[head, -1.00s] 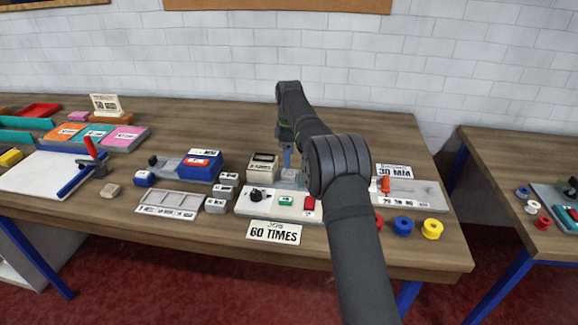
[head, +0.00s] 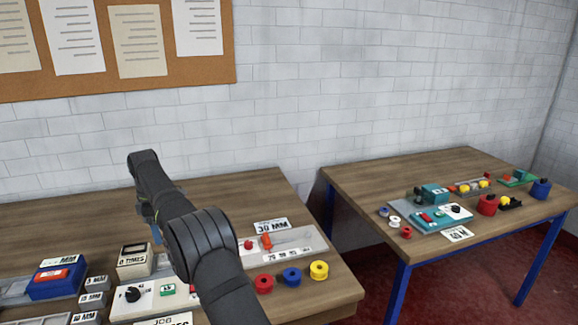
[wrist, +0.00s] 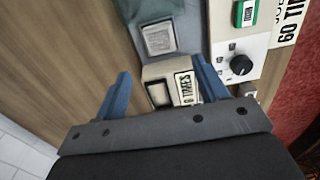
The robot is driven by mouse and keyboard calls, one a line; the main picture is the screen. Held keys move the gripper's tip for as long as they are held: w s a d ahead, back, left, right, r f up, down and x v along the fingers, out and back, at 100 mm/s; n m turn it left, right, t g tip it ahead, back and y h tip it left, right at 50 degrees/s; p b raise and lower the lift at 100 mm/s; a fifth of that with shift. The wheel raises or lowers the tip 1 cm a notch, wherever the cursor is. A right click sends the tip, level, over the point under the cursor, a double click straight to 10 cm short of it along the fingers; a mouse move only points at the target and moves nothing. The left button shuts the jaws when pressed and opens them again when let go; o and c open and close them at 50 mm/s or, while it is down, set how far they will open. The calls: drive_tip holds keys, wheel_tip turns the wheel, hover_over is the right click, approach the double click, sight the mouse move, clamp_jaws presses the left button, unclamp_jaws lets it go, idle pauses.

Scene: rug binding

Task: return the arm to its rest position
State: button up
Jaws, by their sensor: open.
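My arm reaches over the near table in the head view, with my gripper mostly hidden behind its own links; one blue finger (head: 157,235) shows. In the wrist view my gripper (wrist: 163,85) has its two blue fingers spread wide with nothing held between them. A small beige counter box (wrist: 158,72) with a "TIMES" label lies in line with the gap between the fingers; I cannot tell the distance. The counter box also shows in the head view (head: 134,262), left of the arm.
A white control panel (wrist: 226,55) with a black knob and green switch is beside the counter box. Red, blue and yellow spools (head: 292,277) lie near the table's right edge. A second table (head: 350,180) stands to the right beyond a gap. A noticeboard (head: 108,80) hangs behind.

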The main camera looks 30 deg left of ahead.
wheel_tip(320, 180, down, 10)
drive_tip(key=shift+f, duration=0.1)
drive_tip(key=shift+r, duration=2.05)
